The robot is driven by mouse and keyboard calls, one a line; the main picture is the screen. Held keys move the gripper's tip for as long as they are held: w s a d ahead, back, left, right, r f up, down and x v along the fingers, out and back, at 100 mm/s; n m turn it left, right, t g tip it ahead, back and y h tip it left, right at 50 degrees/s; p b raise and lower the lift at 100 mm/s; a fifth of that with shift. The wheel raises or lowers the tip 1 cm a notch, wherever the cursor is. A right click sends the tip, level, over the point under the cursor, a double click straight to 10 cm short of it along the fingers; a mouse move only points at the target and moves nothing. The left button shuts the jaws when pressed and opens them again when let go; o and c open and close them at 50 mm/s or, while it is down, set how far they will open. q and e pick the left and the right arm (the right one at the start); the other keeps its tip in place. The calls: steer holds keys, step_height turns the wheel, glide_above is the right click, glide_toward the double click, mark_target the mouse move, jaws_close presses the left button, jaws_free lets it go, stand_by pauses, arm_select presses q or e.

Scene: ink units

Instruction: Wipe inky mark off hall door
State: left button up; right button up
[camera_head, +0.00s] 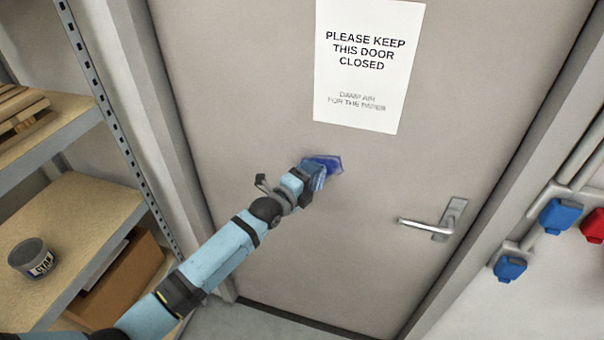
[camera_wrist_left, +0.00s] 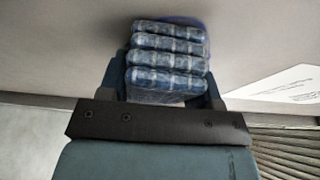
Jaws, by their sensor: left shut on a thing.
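The hall door (camera_head: 270,90) is a grey-beige panel, shut, filling the middle of the head view. A dark blue inky mark (camera_head: 333,164) is on it, below the paper sign, with a paler smear around it. My left gripper (camera_head: 308,178) is at the mark's lower left, shut on a folded blue cloth (camera_head: 318,182). In the left wrist view the cloth (camera_wrist_left: 167,60) shows as stacked blue and whitish folds between the fingers, close against the door. It hides part of the mark; a blue edge (camera_wrist_left: 203,21) shows behind it. Contact with the door is hard to tell.
A white sign (camera_head: 365,65) is fixed above the mark. A metal lever handle (camera_head: 428,223) sits at the lower right. Shelving (camera_head: 75,225) with a grey tin (camera_head: 32,258) stands left of the door. Blue sockets (camera_head: 560,216) are on the right wall.

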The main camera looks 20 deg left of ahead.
mark_target(318, 178)
arm_select(q)
steer(key=shift+d+r+p, duration=0.1)
steer(key=shift+d+p, duration=0.2)
steer(key=shift+d, duration=4)
steer(key=shift+s+r+p, duration=0.1)
steer(key=shift+r+p, duration=0.8)
steer(key=shift+w+a+p, duration=0.2)
steer(key=shift+a+p, duration=0.3)
steer(key=shift+a, duration=2.1)
steer(key=shift+a+f+p, duration=0.1)
steer(key=shift+a+p, duration=0.5)
steer(key=shift+a, duration=2.8)
steer(key=shift+w+r+p, duration=0.1)
steer(key=shift+r+p, duration=0.55)
steer(key=shift+r, duration=0.25)
steer(key=shift+s+d+f, duration=0.1)
steer(key=shift+d, duration=1)
steer(key=shift+s+d, duration=0.1)
steer(key=shift+d, duration=0.95)
steer(key=shift+d+b, duration=0.6)
steer(key=shift+d, duration=1.4)
